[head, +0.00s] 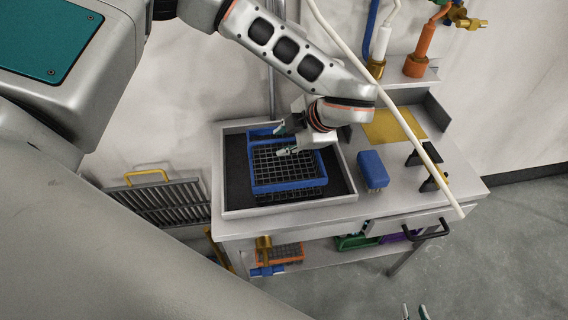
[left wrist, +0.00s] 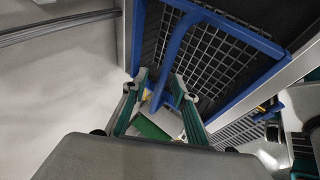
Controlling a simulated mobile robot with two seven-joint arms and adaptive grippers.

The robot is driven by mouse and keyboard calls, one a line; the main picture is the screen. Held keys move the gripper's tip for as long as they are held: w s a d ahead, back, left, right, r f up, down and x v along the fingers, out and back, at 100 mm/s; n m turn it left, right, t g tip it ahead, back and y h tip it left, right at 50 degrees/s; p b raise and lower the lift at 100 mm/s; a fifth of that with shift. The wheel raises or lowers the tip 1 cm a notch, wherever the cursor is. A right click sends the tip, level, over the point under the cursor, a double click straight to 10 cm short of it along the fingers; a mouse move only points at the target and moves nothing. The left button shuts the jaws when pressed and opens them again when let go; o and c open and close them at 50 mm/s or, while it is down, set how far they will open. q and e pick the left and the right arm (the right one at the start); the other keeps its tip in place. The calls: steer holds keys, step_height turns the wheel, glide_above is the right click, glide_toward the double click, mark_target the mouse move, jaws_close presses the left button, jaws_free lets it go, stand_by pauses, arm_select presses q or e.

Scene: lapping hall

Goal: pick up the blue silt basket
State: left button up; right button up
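The blue silt basket (head: 288,186), with a blue frame and dark wire mesh, sits in the shallow grey-rimmed tray on the bench. My left gripper (head: 285,141) is over the basket's far part, with its fingers apart. In the left wrist view the basket (left wrist: 235,35) fills the upper middle, and a blue bar of it runs down between the open fingers of my left gripper (left wrist: 160,80). I cannot tell whether either finger touches the bar. My right gripper (head: 415,312) shows only its fingertips at the bottom edge, apart and empty.
The tray (head: 300,207) has a raised rim. Right of it on the bench are a blue brush-like block (head: 371,168), black stands (head: 428,168) and a yellow plate (head: 393,126). A pale pole (head: 420,150) slants across. A lower shelf holds an orange-edged basket (head: 280,254).

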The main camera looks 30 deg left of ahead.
arm_select(q)
jaws_close()
steer(key=shift+r, duration=0.15)
